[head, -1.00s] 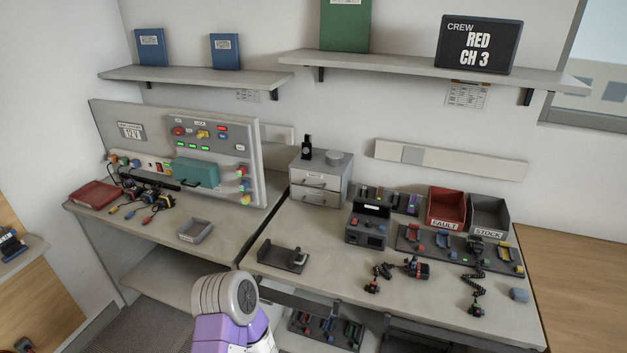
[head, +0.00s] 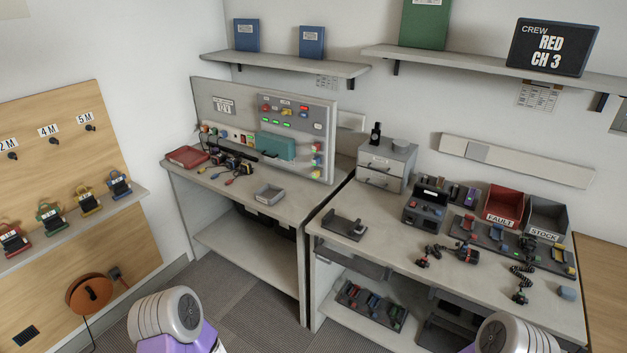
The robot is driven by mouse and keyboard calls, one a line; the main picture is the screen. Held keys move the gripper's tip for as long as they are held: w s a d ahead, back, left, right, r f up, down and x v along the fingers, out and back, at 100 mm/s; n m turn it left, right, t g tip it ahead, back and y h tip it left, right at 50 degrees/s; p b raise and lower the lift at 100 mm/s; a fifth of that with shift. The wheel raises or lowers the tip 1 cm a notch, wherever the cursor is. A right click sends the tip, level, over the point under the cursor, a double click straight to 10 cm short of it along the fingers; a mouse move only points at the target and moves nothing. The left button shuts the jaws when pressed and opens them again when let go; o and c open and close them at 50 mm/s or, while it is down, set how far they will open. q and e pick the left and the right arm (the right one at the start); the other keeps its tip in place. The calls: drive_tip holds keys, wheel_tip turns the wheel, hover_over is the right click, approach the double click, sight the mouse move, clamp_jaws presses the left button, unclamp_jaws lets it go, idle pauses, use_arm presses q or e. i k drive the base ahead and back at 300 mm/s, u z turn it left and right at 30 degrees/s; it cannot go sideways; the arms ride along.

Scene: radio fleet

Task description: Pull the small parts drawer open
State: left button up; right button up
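A small grey two-drawer cabinet (head: 386,164) stands at the back left of the right-hand bench, against the wall. Its upper drawer (head: 380,163) and lower drawer (head: 379,180) both look shut, each with a handle on its front. The upper one carries a small label too small to read. A dark object and a round light grey item sit on top of the cabinet. Parts of my two arms show at the bottom edge, well short of the cabinet. Neither gripper is in view.
The right bench (head: 400,240) holds a dark cradle (head: 344,228), a charger block (head: 424,208), radios and red FAULT (head: 503,205) and grey STOCK (head: 546,219) bins. Bench surface is clear before the cabinet.

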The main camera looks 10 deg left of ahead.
sight(381, 163)
drive_tip(key=u, duration=1)
drive_tip(key=i, duration=1.15)
drive_tip(key=z, duration=0.3)
